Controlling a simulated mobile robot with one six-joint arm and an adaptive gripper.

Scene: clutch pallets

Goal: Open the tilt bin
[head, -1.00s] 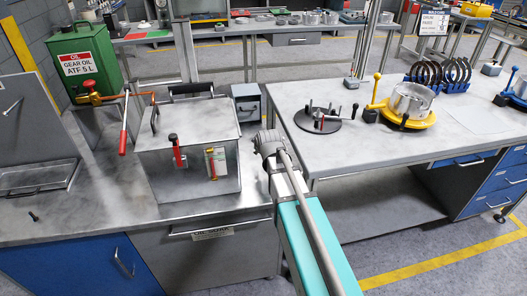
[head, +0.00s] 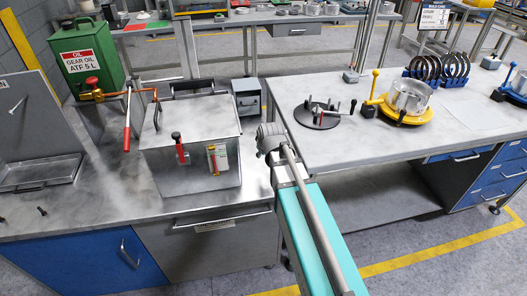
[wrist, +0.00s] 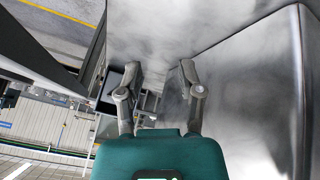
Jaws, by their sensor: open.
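A grey front panel (head: 215,248) under the left metal bench looks like the tilt bin. It stands flush and closed in the head view. A long bar handle (head: 225,218) runs along its top, with a small label (head: 213,227) below that I cannot read clearly.
A lidded metal box (head: 195,175) stands on the bench above the panel. A blue cabinet door (head: 85,268) adjoins at left. A green oil can (head: 88,58) stands behind. The right table (head: 370,148) carries clutch parts. Open floor (head: 410,285) lies at lower right.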

